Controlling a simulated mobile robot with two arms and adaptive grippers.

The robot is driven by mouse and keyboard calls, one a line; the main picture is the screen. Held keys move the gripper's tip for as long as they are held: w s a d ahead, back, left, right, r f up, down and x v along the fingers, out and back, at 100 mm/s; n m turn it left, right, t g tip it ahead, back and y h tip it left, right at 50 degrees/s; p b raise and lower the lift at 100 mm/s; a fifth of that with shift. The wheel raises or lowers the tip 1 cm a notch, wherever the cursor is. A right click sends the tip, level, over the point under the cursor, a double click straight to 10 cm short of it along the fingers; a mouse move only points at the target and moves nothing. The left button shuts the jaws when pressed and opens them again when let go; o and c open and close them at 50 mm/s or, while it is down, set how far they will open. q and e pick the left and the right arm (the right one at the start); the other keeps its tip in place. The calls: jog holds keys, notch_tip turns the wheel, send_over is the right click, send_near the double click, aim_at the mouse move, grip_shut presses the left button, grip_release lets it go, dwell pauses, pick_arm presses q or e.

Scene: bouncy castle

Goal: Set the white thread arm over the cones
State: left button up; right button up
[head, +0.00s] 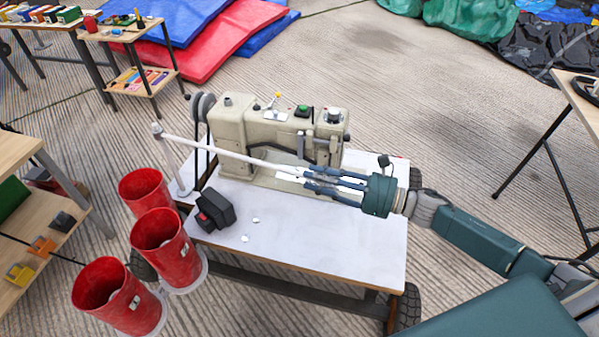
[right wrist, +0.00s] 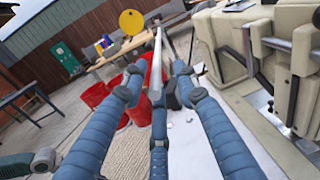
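The white thread arm (head: 222,152) is a long thin rod running from the top of a pale post (head: 165,155) at the table's left, rightward in front of the sewing machine (head: 280,135). The rod passes in front of these rods. My right gripper (head: 308,180) is at the rod's right end, fingers apart. In the right wrist view the rod (right wrist: 157,62) lies between the spread fingers; contact is unclear. My left gripper is not in view.
The white tabletop (head: 330,240) is mostly clear at the front, with a black block (head: 215,209) and small white bits. Red buckets (head: 165,245) stand along its left side. A wooden shelf (head: 40,225) is at far left. The machine body is close behind my right gripper.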

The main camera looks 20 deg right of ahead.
jog(key=v, duration=0.7)
jog(key=shift+d, duration=0.2)
jog(key=shift+s, duration=0.2)
